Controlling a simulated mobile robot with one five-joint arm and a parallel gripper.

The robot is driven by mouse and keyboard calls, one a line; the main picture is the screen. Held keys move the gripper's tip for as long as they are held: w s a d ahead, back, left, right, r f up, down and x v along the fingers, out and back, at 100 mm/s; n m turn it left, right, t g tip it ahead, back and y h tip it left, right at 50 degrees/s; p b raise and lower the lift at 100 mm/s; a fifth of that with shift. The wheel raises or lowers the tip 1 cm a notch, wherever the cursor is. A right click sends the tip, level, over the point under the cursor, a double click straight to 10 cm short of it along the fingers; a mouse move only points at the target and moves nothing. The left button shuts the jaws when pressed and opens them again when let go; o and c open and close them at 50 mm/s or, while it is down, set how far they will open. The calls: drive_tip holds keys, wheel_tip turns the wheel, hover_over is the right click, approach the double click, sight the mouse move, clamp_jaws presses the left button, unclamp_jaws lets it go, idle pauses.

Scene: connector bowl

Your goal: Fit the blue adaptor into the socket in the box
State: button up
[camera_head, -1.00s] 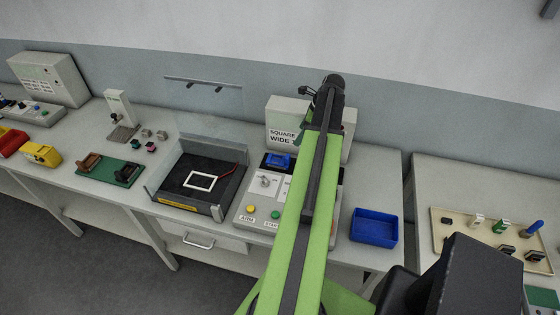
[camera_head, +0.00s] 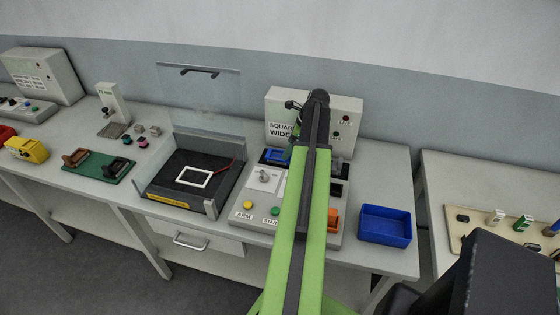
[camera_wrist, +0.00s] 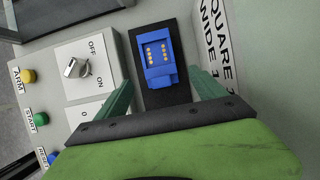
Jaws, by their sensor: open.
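The blue adaptor (camera_wrist: 159,60), with gold contacts on its face, lies on a black pad on the control panel. It also shows in the head view (camera_head: 276,155), just left of my arm. My gripper (camera_wrist: 160,78) is open and empty, its two green fingers on either side of the adaptor's near end; I cannot tell whether they touch it. My arm hides most of the gripper in the head view. An open box (camera_head: 216,199) with a raised clear lid stands left of the panel. A white square frame (camera_head: 195,177) lies on its dark floor; I cannot make out a socket.
The panel has a rotary switch (camera_wrist: 75,67) and coloured buttons. A grey cabinet marked SQUARE WIDE (camera_head: 346,107) stands behind it. An orange block (camera_head: 333,219) is right of my arm, and an empty blue bin (camera_head: 386,239) stands further right.

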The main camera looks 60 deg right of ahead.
drive_tip(key=b+x, duration=0.2)
drive_tip(key=x, duration=0.1)
drive_tip(key=b+x, duration=0.1)
drive_tip(key=shift+s+d+f+b, duration=0.1)
drive_tip(key=shift+s+f+b, duration=0.2)
drive_tip(key=shift+f, duration=0.15)
drive_tip(key=shift+w+r, duration=0.1)
drive_tip(key=shift+r, duration=0.05)
drive_tip(key=shift+c, duration=0.3)
drive_tip(key=c, duration=1.6)
drive_tip(key=shift+c, duration=0.2)
drive_tip(key=shift+r+p, duration=0.1)
drive_tip(key=shift+p, duration=0.2)
drive_tip(key=p+v, duration=0.2)
drive_tip(key=w+p+v, duration=0.1)
drive_tip(key=p+v, duration=0.2)
drive_tip(key=shift+a+r, duration=0.2)
drive_tip(key=shift+r, duration=0.1)
drive_tip(key=s+d+r+p, duration=0.2)
drive_tip(key=s+r+p, duration=0.2)
drive_tip(key=s, duration=0.6)
drive_tip(key=shift+s, duration=0.25)
